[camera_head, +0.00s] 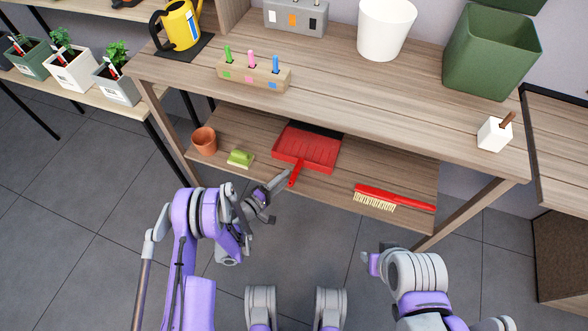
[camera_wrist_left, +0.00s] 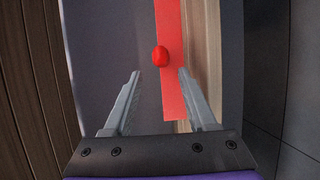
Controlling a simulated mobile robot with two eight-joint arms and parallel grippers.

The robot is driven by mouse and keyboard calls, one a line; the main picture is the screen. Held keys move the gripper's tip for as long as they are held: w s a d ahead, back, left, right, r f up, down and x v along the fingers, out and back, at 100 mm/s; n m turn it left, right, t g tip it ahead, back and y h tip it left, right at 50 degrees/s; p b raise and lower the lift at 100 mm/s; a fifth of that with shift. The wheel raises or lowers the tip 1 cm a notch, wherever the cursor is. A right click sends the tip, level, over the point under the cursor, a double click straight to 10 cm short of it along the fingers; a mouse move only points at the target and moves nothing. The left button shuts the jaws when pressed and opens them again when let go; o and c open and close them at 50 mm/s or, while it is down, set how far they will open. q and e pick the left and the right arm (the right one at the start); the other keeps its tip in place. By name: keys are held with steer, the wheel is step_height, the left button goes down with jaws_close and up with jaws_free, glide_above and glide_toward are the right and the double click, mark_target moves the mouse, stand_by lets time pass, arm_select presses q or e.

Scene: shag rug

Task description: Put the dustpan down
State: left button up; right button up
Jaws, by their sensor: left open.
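The red dustpan (camera_head: 309,150) lies on the lower shelf (camera_head: 240,126) of the bench, its handle (camera_head: 297,174) pointing to the front edge. My left gripper (camera_head: 279,183) is at the shelf's front edge, just left of the handle's end. In the left wrist view the red handle (camera_wrist_left: 172,95) shows ahead of and partly between the two spread fingers, nearer the right one. The gripper is open, with no grip on the handle. My right arm is at the lower right of the head view; its fingers do not show.
On the lower shelf, a terracotta pot (camera_head: 204,140) and a green sponge-like block (camera_head: 240,158) are left of the dustpan; a red brush (camera_head: 394,198) is to the right. The bench top holds a pen block (camera_head: 254,72), white bin (camera_head: 385,28) and green bin (camera_head: 490,52).

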arm_select(q)
steer(key=shift+p+v, duration=1.75)
steer(key=shift+p, duration=0.9)
steer(key=s+r+m+g+y, duration=0.3)
steer(key=r+m+g, duration=0.3)
steer(key=r, duration=1.5)
steer(key=s+a+r+m+y, duration=0.1)
steer(key=s+a+r+y, duration=0.1)
steer(key=s, duration=0.7)
steer(key=s+a+r+m+g+y, duration=0.1)
steer(key=s+a+r+y, duration=0.2)
steer(key=s, duration=0.6)
steer(key=s+a+r+m+g+y, duration=0.1)
steer(key=s+a+r+m+y, duration=0.1)
steer(key=s, duration=0.7)
steer(key=a+r+y, duration=0.1)
steer(key=a, duration=0.1)
steer(key=shift+s+a+r, duration=0.2)
steer(key=shift+s+a, duration=0.15)
steer(key=shift+a, duration=0.05)
